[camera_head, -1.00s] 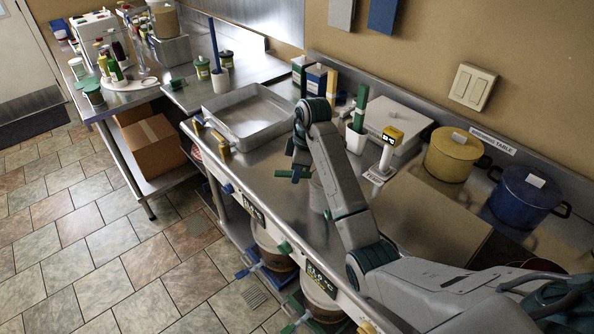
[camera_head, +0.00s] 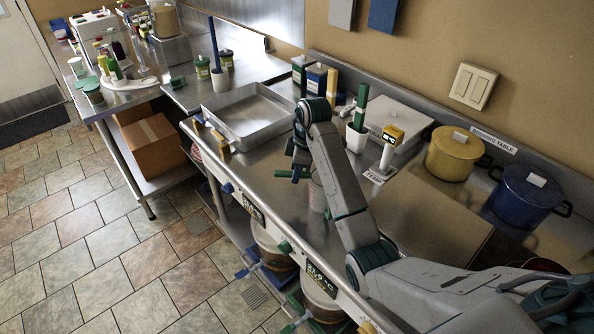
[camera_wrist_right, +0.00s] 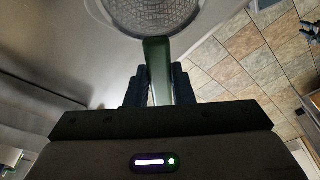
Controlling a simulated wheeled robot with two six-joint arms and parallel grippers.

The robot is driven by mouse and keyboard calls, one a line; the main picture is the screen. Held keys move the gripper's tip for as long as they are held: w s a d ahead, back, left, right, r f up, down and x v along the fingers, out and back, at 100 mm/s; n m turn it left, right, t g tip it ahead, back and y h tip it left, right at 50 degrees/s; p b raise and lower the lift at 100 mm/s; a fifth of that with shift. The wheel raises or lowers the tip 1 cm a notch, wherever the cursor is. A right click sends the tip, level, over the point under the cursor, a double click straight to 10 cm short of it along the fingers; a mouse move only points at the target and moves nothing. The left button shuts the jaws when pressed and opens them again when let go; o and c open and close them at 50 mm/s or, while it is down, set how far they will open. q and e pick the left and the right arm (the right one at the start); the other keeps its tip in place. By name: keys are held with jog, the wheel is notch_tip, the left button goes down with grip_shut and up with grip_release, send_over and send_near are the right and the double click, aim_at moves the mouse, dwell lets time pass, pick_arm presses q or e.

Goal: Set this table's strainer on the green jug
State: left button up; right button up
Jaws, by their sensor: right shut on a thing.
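My right gripper (camera_head: 293,172) is low over the steel table, right of the tray in the head view. In the right wrist view its jaws (camera_wrist_right: 158,88) are shut on the green handle of the strainer (camera_wrist_right: 157,60). The strainer's round mesh bowl (camera_wrist_right: 152,14) extends beyond the fingertips and is cut off by the top edge. In the head view I cannot make out the strainer near my arm. A pale jug-like vessel (camera_head: 318,197) stands partly behind my right forearm; I cannot tell whether it is the green jug. My left gripper is not in view.
A shallow metal tray (camera_head: 218,104) lies left of my arm. A white pot with green handles (camera_head: 356,138), a yellow-topped device (camera_head: 388,150), a yellow pot (camera_head: 452,158) and a blue pot (camera_head: 522,195) stand to the right. A brown board (camera_head: 440,215) lies in front of the pots.

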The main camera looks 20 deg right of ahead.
jog(key=o, duration=1)
jog(key=shift+o, duration=0.3)
jog(key=o, duration=0.5)
jog(key=shift+c, duration=0.2)
jog(key=shift+r, duration=0.1)
jog(key=shift+r+p, duration=3.5)
jog(key=shift+p, duration=0.05)
jog(key=shift+f, duration=0.1)
